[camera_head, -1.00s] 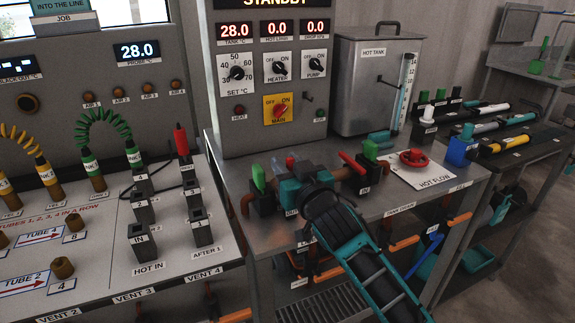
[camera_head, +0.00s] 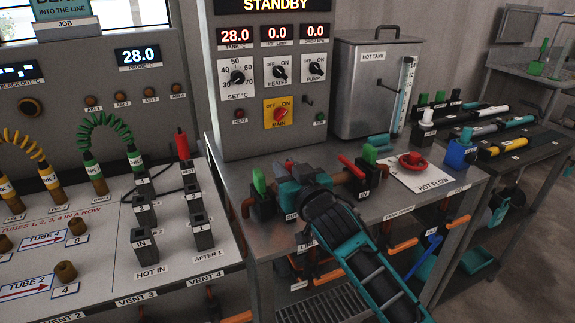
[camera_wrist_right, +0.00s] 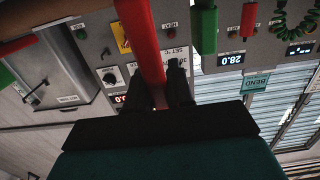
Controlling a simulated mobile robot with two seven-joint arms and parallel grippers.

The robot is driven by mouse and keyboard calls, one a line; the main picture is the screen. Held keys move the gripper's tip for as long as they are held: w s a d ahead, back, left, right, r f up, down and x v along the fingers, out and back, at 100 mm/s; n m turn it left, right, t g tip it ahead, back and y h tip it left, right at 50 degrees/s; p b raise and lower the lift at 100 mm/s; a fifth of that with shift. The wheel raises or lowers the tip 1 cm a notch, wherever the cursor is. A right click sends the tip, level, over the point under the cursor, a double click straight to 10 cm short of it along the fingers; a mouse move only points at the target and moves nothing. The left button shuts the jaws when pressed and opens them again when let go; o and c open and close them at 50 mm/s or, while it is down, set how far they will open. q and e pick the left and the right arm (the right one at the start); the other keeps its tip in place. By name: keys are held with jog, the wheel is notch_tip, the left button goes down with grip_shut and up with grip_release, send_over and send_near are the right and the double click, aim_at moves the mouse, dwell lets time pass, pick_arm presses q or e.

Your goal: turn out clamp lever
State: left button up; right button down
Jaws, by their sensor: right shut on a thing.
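My right gripper (camera_head: 285,170) reaches in over the pipe fitting on the bench, between two green-handled valves. In the right wrist view its dark fingers (camera_wrist_right: 160,88) are shut on a long red lever (camera_wrist_right: 143,40), one finger on each side. In the head view only a small red piece of this lever (camera_head: 289,163) shows; the gripper and wrist hide the rest. A second red lever (camera_head: 352,167) stands tilted to the right of the gripper, clear of it. My left gripper is out of view.
Green valve handles stand left (camera_head: 259,181) and right (camera_head: 369,154) of the gripper. Behind are the control panel (camera_head: 273,130) and the hot tank (camera_head: 372,95). A red hand wheel (camera_head: 412,160) lies at the right. Black sockets (camera_head: 202,235) stand on the left bench.

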jog(key=p, duration=0.1)
jog(key=w+g+p, duration=0.1)
jog(key=p, duration=0.1)
jog(key=shift+w+a+r+g+h, duration=0.1)
jog(key=shift+a+g+h, duration=0.1)
jog(key=shift+g+h, duration=0.1)
jog(key=w+g, duration=0.1)
jog(key=w+f+g+h, duration=0.1)
jog(key=g, duration=0.1)
jog(key=shift+a+f, duration=0.3)
jog(key=shift+a, duration=0.05)
jog(key=shift+w+a+f+g, duration=0.1)
jog(key=shift+w+f+g, duration=0.3)
jog(key=shift+g, duration=0.4)
jog(key=c, duration=1.1)
grip_release()
